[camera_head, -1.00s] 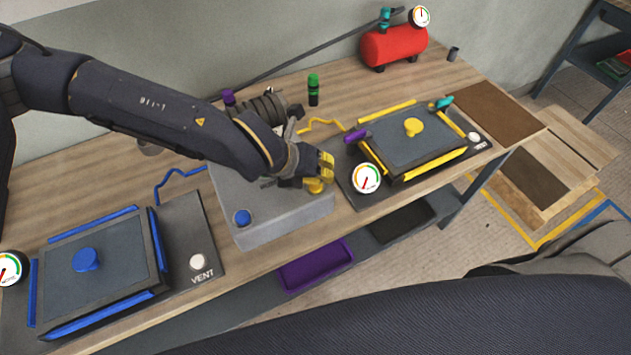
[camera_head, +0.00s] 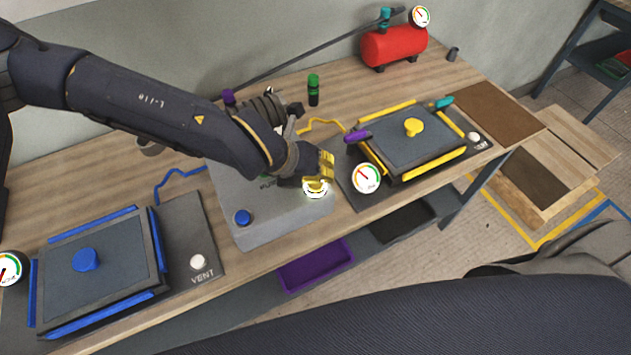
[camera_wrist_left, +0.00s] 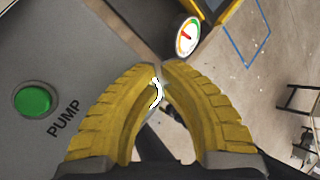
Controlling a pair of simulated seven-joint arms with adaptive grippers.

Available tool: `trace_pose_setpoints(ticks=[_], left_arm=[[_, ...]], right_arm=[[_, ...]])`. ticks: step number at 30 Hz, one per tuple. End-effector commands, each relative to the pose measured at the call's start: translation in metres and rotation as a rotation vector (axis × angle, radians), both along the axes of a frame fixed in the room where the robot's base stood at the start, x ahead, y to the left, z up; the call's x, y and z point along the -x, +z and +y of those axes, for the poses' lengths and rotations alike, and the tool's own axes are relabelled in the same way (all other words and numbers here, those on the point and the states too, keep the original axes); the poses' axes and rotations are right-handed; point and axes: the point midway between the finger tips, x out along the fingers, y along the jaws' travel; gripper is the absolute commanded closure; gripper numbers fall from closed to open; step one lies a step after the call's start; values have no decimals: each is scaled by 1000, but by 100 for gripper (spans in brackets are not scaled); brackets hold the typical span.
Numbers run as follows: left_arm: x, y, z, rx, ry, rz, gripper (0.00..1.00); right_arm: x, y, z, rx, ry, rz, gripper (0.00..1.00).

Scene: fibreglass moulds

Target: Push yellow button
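The yellow button (camera_head: 316,192) is at the right end of the grey pump box (camera_head: 285,226), under my left gripper (camera_head: 322,178). A bright white ring shows around it, and the gripper covers much of it. In the left wrist view, a glowing white crescent of the button (camera_wrist_left: 157,93) shows between the yellow fingers. My left gripper (camera_wrist_left: 160,68) has its fingertips together, with nothing seen held. Its tips are at the button and seem to press it, though the contact is hidden. My right gripper is not in view.
A blue button (camera_head: 243,217) is on the box's left end; a green PUMP button (camera_wrist_left: 33,100) shows in the wrist view. The blue-clamped mould (camera_head: 110,270) is left, the yellow-clamped mould (camera_head: 390,150) right. A gauge (camera_head: 367,179) stands close right of the gripper. A red compressor (camera_head: 393,46) is behind.

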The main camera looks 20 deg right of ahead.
Motion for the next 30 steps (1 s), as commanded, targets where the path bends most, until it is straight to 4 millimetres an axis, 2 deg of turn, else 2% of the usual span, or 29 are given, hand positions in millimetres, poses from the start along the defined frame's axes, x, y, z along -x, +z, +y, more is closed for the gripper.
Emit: trace_pose_setpoints(ticks=[5, 21, 30], left_arm=[[0, 2, 0, 0, 0, -1, 100], [-1, 46, 0, 1, -1, -4, 100], [0, 60, 0, 0, 0, -1, 100]], right_arm=[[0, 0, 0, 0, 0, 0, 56], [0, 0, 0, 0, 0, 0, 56], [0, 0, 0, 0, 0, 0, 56]])
